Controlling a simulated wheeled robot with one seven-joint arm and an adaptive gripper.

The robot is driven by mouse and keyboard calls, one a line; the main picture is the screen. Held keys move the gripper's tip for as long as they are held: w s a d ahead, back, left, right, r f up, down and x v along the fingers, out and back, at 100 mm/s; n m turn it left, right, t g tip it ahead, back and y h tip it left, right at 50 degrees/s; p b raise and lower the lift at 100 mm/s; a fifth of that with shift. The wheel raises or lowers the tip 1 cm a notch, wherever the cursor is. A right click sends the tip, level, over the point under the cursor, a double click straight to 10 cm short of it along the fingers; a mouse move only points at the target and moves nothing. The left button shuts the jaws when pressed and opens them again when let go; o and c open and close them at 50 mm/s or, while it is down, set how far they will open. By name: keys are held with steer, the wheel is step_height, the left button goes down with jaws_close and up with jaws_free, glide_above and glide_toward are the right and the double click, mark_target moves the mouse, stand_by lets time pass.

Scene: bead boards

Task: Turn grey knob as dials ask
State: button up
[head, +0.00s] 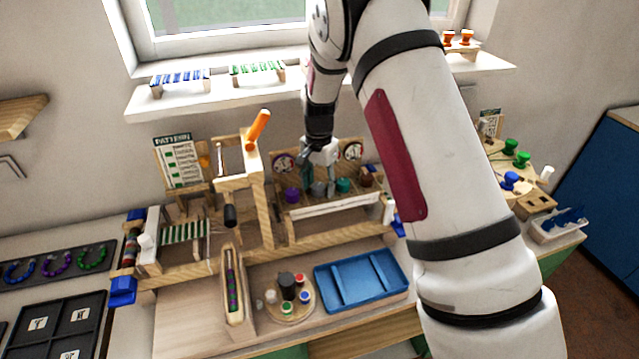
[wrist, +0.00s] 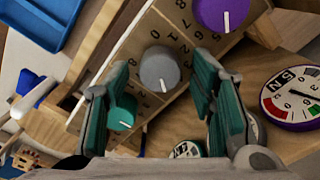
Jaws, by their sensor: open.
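The grey knob (wrist: 158,66) sits on a wooden panel marked with numbers, its white pointer line towards the bottom of the wrist view. My gripper (wrist: 162,60) is open, with a teal-padded finger on each side of the knob; I cannot tell whether they touch it. In the head view my gripper (head: 319,175) is over the knob row, and the grey knob (head: 318,188) is partly covered. A round dial (wrist: 291,98) marked 5N, with a red zone, is at the right. Another dial (wrist: 186,150) is mostly hidden. In the head view, dials (head: 284,163) (head: 353,151) are on the back board.
A purple knob (wrist: 224,12) and a teal knob (wrist: 122,112) flank the grey one. A brown knob (head: 366,179) is at the row's right end. A wooden frame with an orange handle (head: 259,128) stands left. A blue tray (head: 360,283) lies in front.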

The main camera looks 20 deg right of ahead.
steer(key=c, duration=1.2)
steer(key=shift+o, duration=0.3)
steer(key=shift+n, duration=0.4)
steer(key=n+b, duration=0.1)
steer(key=n, duration=0.1)
steer(key=shift+w+f+n, duration=0.1)
steer(key=shift+n, duration=0.2)
steer(key=shift+a+n+b, duration=0.1)
steer(key=shift+n+b, duration=0.6)
steer(key=shift+n, duration=1)
